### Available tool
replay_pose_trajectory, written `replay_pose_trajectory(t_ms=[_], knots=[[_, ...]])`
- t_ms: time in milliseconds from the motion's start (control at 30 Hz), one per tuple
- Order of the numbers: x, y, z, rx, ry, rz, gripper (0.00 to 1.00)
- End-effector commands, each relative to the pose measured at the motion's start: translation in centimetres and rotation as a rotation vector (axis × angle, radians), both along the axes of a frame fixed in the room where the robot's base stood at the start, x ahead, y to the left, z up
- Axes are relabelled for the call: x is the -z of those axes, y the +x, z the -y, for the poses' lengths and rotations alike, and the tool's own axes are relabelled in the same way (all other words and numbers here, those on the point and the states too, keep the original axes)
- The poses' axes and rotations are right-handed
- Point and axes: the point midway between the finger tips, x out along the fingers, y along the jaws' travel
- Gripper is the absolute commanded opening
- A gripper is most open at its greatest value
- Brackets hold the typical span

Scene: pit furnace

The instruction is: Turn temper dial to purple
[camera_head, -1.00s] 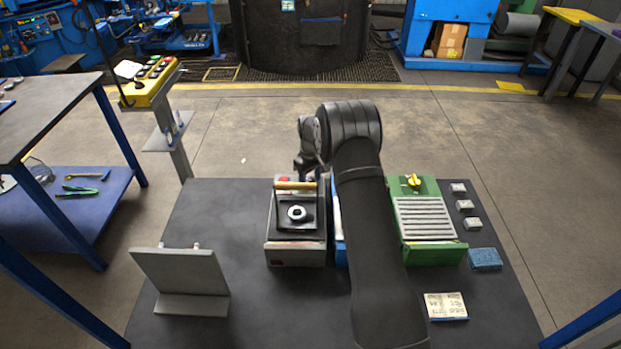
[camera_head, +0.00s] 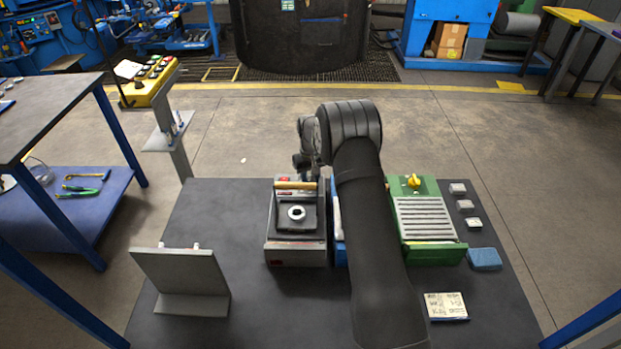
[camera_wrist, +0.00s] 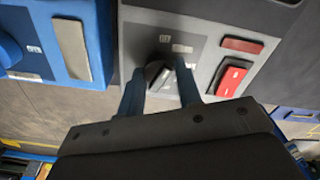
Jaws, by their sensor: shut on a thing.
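My gripper (camera_wrist: 161,80) is shut on a dark round dial (camera_wrist: 157,73), with one blue-grey finger on either side of it. The dial sits on the dark plate of a grey unit's front panel, in the wrist view. The fingers hide part of the dial, and I cannot make out a purple mark or where the dial points. In the head view the grey unit (camera_head: 296,250) stands on the table, with my gripper at its far side, mostly hidden by my arm.
A red rocker switch (camera_wrist: 234,77) is right of the dial. A blue unit (camera_wrist: 70,45) with a blue knob (camera_wrist: 9,51) is to the left. A green unit (camera_head: 432,254) with a yellow knob (camera_head: 413,181) stands right of my arm. A tilted grey stand (camera_head: 180,280) is at front left.

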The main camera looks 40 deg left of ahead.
Motion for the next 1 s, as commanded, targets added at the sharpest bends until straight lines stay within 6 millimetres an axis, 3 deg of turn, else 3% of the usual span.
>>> replay_pose_trajectory(t_ms=[1000], knots=[[-0.09,0.03,-0.03,0.966,0.001,0.001,0.09]])
